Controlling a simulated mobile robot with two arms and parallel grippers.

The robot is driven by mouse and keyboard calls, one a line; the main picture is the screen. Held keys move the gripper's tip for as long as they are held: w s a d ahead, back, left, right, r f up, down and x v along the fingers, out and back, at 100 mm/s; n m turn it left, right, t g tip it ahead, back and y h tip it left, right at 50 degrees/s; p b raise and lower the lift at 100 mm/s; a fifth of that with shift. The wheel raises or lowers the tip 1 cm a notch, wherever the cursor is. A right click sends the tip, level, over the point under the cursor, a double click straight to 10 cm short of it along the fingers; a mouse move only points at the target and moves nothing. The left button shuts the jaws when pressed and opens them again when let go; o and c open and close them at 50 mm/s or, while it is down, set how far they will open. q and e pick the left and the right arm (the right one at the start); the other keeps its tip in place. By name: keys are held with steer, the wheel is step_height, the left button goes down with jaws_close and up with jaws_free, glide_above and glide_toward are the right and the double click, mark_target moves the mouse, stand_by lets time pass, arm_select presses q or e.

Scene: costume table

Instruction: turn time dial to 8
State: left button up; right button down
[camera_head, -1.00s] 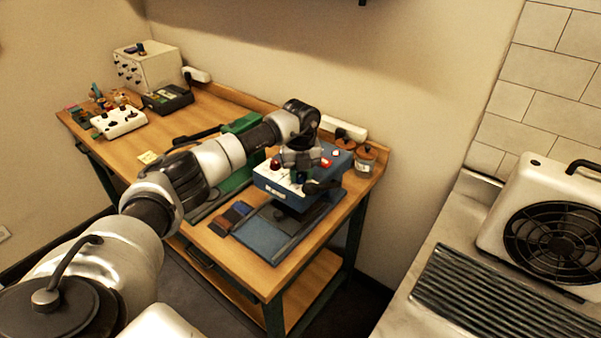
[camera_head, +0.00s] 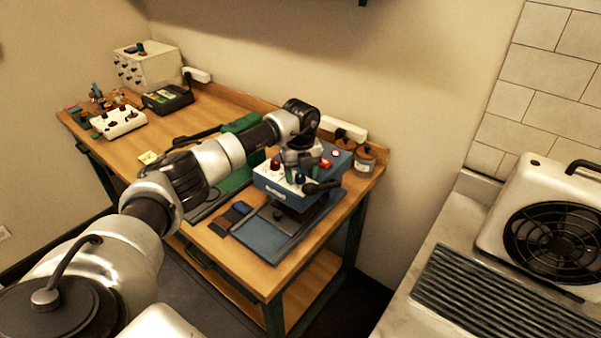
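A blue machine with a white control panel (camera_head: 270,184) stands at the right end of the wooden table. Its panel carries a red knob (camera_head: 275,164), a dark blue knob (camera_head: 299,178) and a red switch (camera_head: 325,163); I cannot read any dial markings. My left gripper (camera_head: 297,165) points down over the panel, close above or at the knobs. Its fingertips are too small and dark to tell whether they are open or shut, or touching a knob. It hides part of the panel. My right gripper is out of view.
A blue base plate (camera_head: 262,238) and dark swatches (camera_head: 230,217) lie in front of the machine. A brown jar (camera_head: 365,159) and a white power strip (camera_head: 343,128) are behind it. A white control box (camera_head: 118,122) stands far left. A fan unit (camera_head: 560,235) is at right.

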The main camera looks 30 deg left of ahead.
mark_target(301, 174)
arm_select(q)
step_height(301, 174, up, 11)
steer(key=b, duration=0.3)
stand_by(0.4)
steer(key=shift+f, duration=0.1)
